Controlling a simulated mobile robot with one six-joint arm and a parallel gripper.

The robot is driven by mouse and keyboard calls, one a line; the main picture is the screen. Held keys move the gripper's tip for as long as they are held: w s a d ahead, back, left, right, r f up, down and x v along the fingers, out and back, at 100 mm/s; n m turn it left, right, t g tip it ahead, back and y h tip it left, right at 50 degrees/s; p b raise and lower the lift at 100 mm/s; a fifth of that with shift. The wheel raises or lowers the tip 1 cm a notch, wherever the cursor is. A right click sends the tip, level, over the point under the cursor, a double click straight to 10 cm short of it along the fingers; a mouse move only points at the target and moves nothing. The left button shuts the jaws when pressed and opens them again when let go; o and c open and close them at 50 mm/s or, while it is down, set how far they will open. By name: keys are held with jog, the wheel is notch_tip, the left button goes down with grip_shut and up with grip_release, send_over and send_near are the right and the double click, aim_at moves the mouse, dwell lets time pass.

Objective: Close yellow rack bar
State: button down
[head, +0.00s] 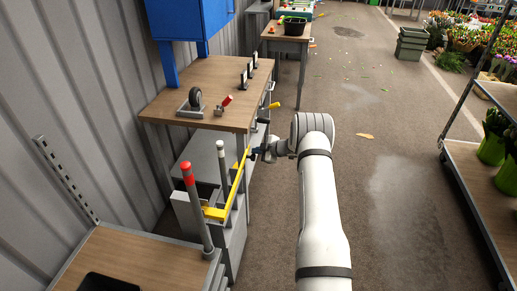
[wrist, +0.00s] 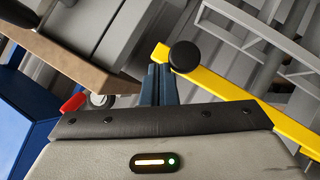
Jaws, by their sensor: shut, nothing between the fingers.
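The yellow rack bar (head: 237,183) slants beside the workbench in the head view, from a yellow bracket near the red-topped post up to my gripper. In the wrist view the yellow bar (wrist: 232,92) runs from upper centre to lower right, with a round black knob (wrist: 184,56) near its upper end. My gripper (head: 255,153) is at the bar's far end by the bench corner. Its blue fingers (wrist: 158,72) are shut and empty, close beside the bar and knob. I cannot tell whether they touch the bar.
A grey post with a red top (head: 197,205) and a white-topped post (head: 222,165) stand near the bar. A flower trolley (head: 465,180) is at the right. The floor between (head: 385,220) is mostly clear.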

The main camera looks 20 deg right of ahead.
jog(key=shift+d+f, duration=0.2)
jog(key=shift+f, duration=0.2)
jog(key=shift+s+d, duration=0.1)
jog(key=shift+d, duration=0.05)
